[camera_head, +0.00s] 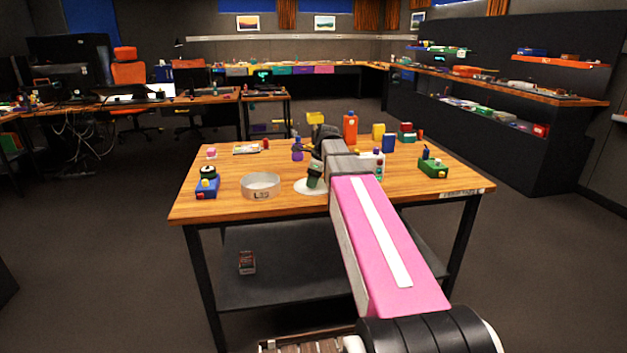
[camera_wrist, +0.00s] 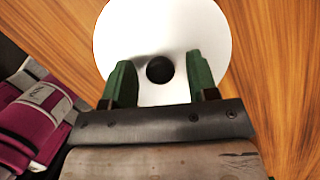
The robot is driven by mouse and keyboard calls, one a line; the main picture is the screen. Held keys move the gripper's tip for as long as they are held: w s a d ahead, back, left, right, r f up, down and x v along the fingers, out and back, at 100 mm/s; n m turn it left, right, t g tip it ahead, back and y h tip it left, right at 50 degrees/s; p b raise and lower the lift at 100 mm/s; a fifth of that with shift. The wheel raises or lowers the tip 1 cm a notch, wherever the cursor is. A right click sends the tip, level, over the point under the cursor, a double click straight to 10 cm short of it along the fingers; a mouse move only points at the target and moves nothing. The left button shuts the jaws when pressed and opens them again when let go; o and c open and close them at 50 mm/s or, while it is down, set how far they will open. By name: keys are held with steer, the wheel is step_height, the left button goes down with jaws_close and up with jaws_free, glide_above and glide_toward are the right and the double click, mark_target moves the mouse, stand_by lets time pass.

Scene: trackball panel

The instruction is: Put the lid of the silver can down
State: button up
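The lid is a white round disc (camera_head: 307,187) with a dark round knob at its middle. It appears to lie flat on the wooden table, just right of the silver can (camera_head: 261,191). The can is short and wide, with a label on its front, and its top looks open. In the wrist view the lid (camera_wrist: 160,88) fills the upper middle. My gripper (camera_wrist: 160,72) is over the lid with its green fingers apart, one on each side of the knob (camera_wrist: 160,69). A gap shows between each finger and the knob. In the head view my arm partly hides the lid.
On the table (camera_head: 225,208), a blue box with a dark ball (camera_head: 207,188) stands left of the can. A green box (camera_head: 432,169) stands at the right. Several bottles and boxes, including an orange bottle (camera_head: 350,128), stand behind my gripper. The front left tabletop is clear.

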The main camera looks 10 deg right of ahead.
mark_target(322, 186)
steer(key=v, duration=1.2)
steer(key=shift+r, duration=0.2)
